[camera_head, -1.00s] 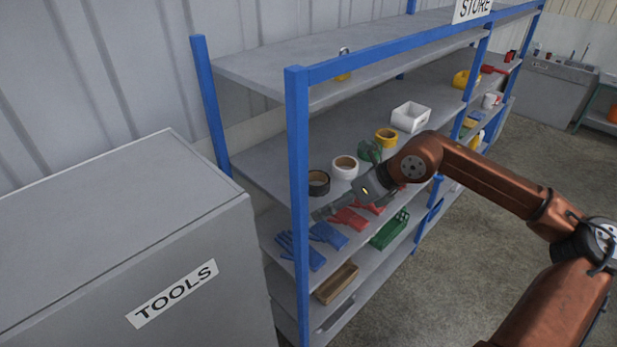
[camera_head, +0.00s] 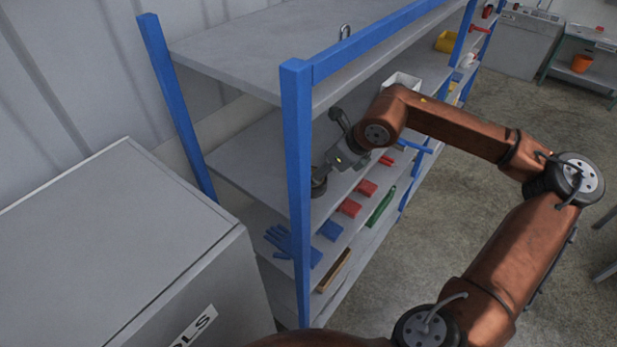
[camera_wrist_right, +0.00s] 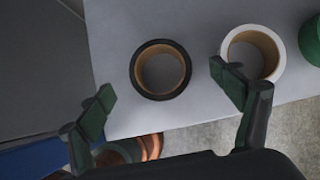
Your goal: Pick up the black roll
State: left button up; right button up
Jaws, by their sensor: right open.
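The black roll (camera_wrist_right: 136,72), a black ring with a tan inner core, lies flat on the grey shelf (camera_wrist_right: 205,110) in the right wrist view. In the head view a dark round shape beside the blue post, probably this roll (camera_head: 318,187), shows partly hidden by my right gripper. My right gripper (camera_wrist_right: 162,84) is open and empty. Its two fingers appear on either side of the black roll, with the roll slightly beyond the tips. The right finger overlaps the edge of a white roll (camera_wrist_right: 279,67). My left gripper is not in view.
The white roll stands close right of the black one, with a green object (camera_wrist_right: 312,40) beyond it. A blue post (camera_head: 297,170) rises at the shelf's near corner. An upper shelf (camera_head: 260,60) hangs above. Gloves (camera_head: 280,238) lie on the shelf below.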

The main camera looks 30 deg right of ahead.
jog(key=shift+a+f+p, duration=0.35)
jog(key=shift+f+p, duration=0.3)
jog(key=shift+f, duration=0.05)
jog(key=shift+w+p+x, duration=0.25)
jog(key=shift+p+x, duration=0.1)
jog(key=shift+x, duration=0.75)
jog(key=shift+w+f, duration=0.75)
jog(key=shift+f, duration=0.05)
jog(key=shift+s, duration=0.45)
jog(key=shift+w, duration=0.3)
jog(key=c, duration=0.3)
jog(key=shift+s, duration=0.25)
jog(key=c, duration=0.5)
jog(key=shift+w, duration=0.1)
jog(key=c, duration=0.3)
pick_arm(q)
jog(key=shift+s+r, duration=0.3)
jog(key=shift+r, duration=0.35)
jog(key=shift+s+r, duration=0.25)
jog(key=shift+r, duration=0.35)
pick_arm(e)
jog(key=shift+c, duration=1)
